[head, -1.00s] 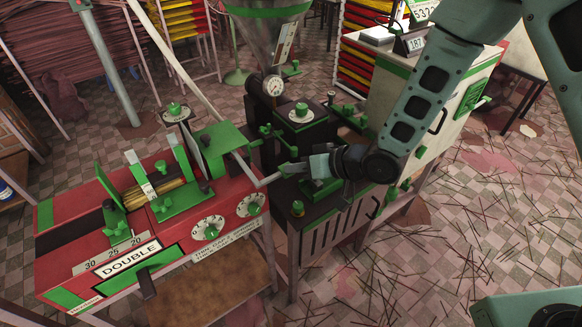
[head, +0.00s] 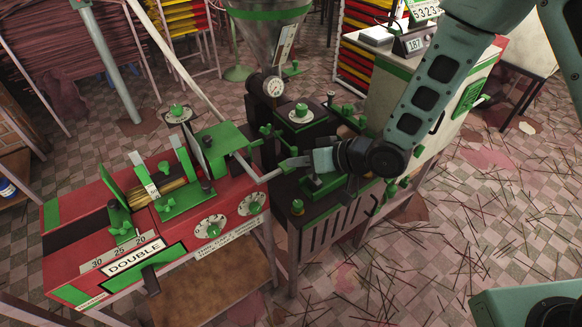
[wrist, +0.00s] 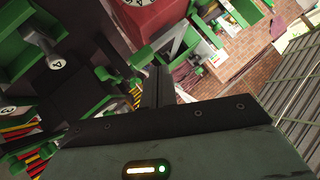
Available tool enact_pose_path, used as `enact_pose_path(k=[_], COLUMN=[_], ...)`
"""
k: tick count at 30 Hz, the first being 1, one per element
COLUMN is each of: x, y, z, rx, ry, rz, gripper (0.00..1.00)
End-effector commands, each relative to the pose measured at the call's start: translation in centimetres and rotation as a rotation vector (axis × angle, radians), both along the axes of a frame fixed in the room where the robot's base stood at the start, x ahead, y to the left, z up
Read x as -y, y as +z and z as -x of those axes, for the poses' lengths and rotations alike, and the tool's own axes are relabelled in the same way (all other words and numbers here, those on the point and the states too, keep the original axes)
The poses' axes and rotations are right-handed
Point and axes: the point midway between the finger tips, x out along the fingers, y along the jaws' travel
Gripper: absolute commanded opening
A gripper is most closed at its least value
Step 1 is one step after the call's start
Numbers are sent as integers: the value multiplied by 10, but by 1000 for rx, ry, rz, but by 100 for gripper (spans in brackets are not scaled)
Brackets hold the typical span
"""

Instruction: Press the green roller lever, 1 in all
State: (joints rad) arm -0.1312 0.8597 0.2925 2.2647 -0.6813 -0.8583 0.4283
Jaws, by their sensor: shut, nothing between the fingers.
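My gripper (head: 288,163) is shut and empty, its fingertips pointing left between the red machine (head: 75,240) and the dark extruder (head: 345,215). In the wrist view the dark fingers (wrist: 156,85) are together. A green block (head: 322,184) sits on the dark extruder just below the gripper. A pale metal bar (head: 250,166) ends close to the fingertips; I cannot tell whether they touch. Several green levers and knobs show, and I cannot tell for certain which is the roller lever. The wrist view shows a green part with a pale cylindrical end (wrist: 40,40) at upper left.
The red machine carries two white dials (head: 211,226) and a DOUBLE sign (head: 132,258). A pressure gauge (head: 273,86) and a metal hopper (head: 268,35) stand behind the gripper. A pale cabinet (head: 395,95) is at right. Open tiled floor (head: 470,235) with scattered sticks lies at front right.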

Motion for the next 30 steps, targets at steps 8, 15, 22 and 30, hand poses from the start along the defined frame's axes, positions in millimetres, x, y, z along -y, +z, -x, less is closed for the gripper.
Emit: enact_pose_path(k=[8, 15, 22, 30], x=[4, 7, 7, 7], y=[27, 46, 46, 46], z=[5, 10, 11, 11], rx=[-1, -1, 0, 0], ry=[-1, -1, 0, 0], rz=[0, 0, 0, 0], gripper=[0, 0, 0, 0])
